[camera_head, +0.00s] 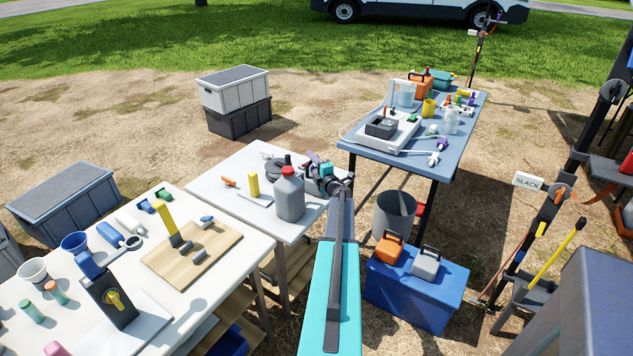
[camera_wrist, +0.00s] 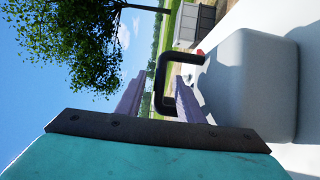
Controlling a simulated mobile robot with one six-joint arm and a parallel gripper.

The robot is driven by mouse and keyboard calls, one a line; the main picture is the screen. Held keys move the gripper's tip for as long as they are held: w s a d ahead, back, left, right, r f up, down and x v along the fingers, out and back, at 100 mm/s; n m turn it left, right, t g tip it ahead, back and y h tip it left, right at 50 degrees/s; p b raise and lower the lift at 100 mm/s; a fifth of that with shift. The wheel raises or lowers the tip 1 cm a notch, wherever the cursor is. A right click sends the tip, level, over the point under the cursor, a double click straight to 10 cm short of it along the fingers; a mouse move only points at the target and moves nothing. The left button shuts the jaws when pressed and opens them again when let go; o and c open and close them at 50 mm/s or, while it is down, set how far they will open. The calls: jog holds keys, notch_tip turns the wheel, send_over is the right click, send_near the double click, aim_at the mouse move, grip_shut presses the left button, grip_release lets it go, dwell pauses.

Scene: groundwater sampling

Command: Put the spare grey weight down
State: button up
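The spare grey weight (camera_wrist: 248,85), a light grey rounded block with a black loop handle (camera_wrist: 161,75), fills the right of the wrist view. A dark shadow lies close beside it on a white surface; whether it touches that surface I cannot tell. My gripper (camera_wrist: 160,95) is open, with one finger on each side of the handle's bar and gaps visible. In the head view my gripper (camera_head: 327,181) is over the white middle table (camera_head: 222,178), and the weight there is hidden or not distinguishable.
A grey jug (camera_head: 289,198) with a red cap and a yellow cylinder (camera_head: 253,184) stand left of my gripper. A blue box (camera_head: 416,292) carries an orange weight (camera_head: 389,250) and another grey weight (camera_head: 426,266). A bucket (camera_head: 394,215) stands behind it. The blue table (camera_head: 376,164) is crowded.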

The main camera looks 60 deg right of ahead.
jog(key=shift+c, duration=0.4)
grip_shut()
dwell(1.0)
jog(key=shift+r, duration=0.15)
